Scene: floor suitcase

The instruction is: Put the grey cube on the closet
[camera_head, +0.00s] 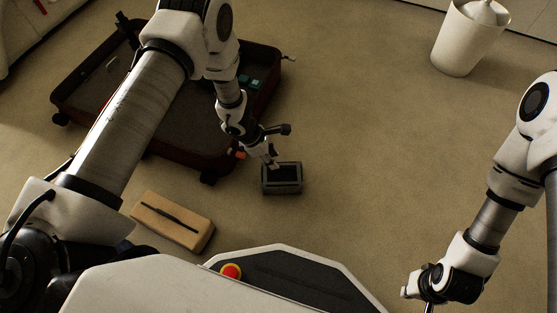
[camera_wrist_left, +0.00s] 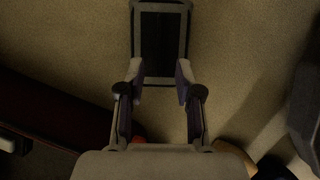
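The grey cube (camera_head: 282,178), dark with lighter grey edges, sits on the floor just right of the suitcase's near corner. My left gripper (camera_head: 273,164) is at its far left edge in the head view. In the left wrist view the cube (camera_wrist_left: 161,42) lies ahead of the open fingers (camera_wrist_left: 160,72), whose tips are at its near end, one on each side. I cannot tell whether they touch it. My right gripper (camera_head: 428,304) is at the bottom right, cut off by the frame edge. I cannot identify the closet with certainty.
An open dark red suitcase (camera_head: 190,150) lies on the floor under my left arm. A tan box with a dark strip (camera_head: 172,221) lies nearer. A white bin (camera_head: 462,45) stands at the upper right. The floor right of the cube is clear.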

